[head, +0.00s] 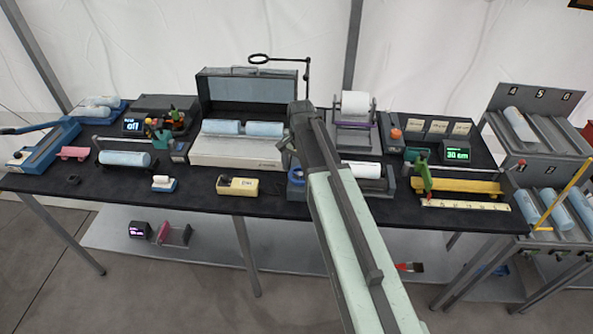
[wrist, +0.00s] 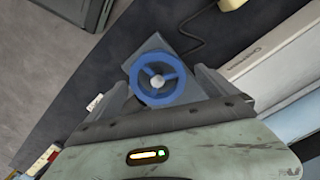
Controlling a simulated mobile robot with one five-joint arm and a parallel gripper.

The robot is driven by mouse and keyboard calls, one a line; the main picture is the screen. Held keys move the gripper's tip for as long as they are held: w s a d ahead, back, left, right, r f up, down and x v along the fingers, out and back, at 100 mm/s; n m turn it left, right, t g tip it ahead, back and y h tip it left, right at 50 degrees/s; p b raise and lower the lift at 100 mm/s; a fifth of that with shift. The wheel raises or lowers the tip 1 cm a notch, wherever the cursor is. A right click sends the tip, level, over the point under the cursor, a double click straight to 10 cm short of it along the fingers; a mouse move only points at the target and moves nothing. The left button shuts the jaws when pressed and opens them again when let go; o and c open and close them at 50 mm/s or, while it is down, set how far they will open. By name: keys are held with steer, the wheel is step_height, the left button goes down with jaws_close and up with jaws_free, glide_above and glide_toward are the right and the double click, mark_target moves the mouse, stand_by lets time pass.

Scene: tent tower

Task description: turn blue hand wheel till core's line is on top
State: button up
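The blue hand wheel (wrist: 143,93) shows in the wrist view, a ring with spokes and a pale hub on a dark grey block. In the head view the wheel (head: 296,174) is partly covered by my arm. My gripper (wrist: 159,84) is open, with one finger on each side of the wheel; whether either finger touches the rim I cannot tell. In the head view a white core (head: 364,169) lies in a grey cradle just right of the wheel, partly behind my arm. I cannot make out a line on it.
A grey case (head: 245,84) with blue cores stands open behind the wheel. A yellow tape dispenser (head: 238,185) sits to its left. A ring on a stand (head: 306,75) rises behind my arm. The table's front edge is close to the wheel.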

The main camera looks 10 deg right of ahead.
mark_target(300, 173)
steer(key=shift+r, duration=0.1)
step_height(300, 173, up, 8)
steer(key=p, duration=0.8)
steer(key=shift+f, duration=0.2)
steer(key=s+f+n+b, duration=0.4)
steer(key=s, duration=0.3)
steer(key=s+a+f+n+b, duration=0.1)
steer(key=s+f+n+b, duration=0.3)
steer(key=s, duration=0.4)
steer(key=shift+f+n, duration=0.15)
steer(key=shift+n, duration=0.45)
